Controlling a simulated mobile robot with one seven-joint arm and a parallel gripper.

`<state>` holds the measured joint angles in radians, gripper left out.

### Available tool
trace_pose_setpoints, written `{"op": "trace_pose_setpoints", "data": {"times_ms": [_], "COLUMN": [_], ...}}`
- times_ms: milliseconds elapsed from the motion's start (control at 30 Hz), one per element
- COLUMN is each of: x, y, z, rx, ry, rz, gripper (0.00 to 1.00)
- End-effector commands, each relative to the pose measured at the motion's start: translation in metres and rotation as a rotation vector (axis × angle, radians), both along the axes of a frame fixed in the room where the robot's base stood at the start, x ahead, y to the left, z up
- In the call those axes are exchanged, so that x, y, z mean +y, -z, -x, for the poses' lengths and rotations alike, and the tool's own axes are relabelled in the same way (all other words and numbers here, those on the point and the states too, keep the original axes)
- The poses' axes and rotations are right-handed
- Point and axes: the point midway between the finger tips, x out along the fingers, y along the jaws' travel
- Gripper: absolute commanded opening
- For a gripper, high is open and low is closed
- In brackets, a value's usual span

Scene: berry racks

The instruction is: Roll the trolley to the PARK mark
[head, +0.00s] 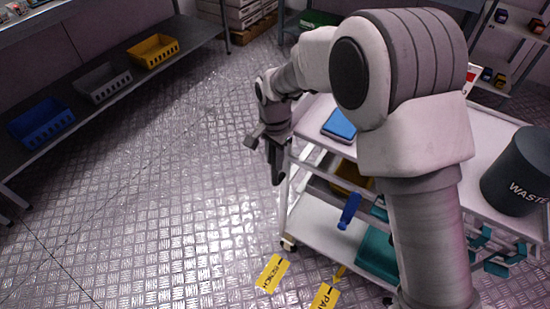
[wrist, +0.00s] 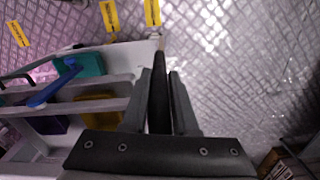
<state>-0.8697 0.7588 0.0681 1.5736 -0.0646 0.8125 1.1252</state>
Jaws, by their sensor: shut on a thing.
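The white trolley (head: 490,125) stands at the right in the head view, partly hidden behind my arm. Its frame and shelves also show at the left of the wrist view (wrist: 110,55). My gripper (head: 272,142) is at the trolley's left end. In the wrist view my gripper (wrist: 160,80) is shut on a dark bar, the trolley handle (wrist: 159,105). A yellow floor label reading "PA" (head: 325,297), its rest cut off by my arm, lies beside the trolley's near side. A second yellow label reading BENCH (head: 272,273) lies to its left.
The trolley carries a blue item (head: 339,125), a dark WASTE bin (head: 520,170) and a teal crate (head: 376,252) below. A long shelf with blue (head: 42,120), grey (head: 103,84) and yellow (head: 153,51) baskets runs along the left. The metal floor between is clear.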

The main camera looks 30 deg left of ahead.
Motion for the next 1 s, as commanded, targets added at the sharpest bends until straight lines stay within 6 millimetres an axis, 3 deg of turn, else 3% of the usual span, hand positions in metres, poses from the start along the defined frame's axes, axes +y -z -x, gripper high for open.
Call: {"op": "trace_pose_setpoints", "data": {"times_ms": [100,133,300,667,867,1000], "x": [0.000,0.000,0.000,0.000,0.000,0.001], "y": [-0.001,-0.001,-0.001,-0.007,-0.043,-0.078], "z": [-0.003,-0.003,-0.002,-0.001,-0.001,-0.001], "rx": [-0.006,-0.006,-0.003,-0.002,-0.004,-0.004], "ry": [0.003,0.003,0.002,0.001,0.001,0.002], "rz": [-0.004,-0.004,-0.002,-0.002,-0.003,-0.004], "gripper": [0.00,0.29,0.55,0.55,0.55,0.55]}}
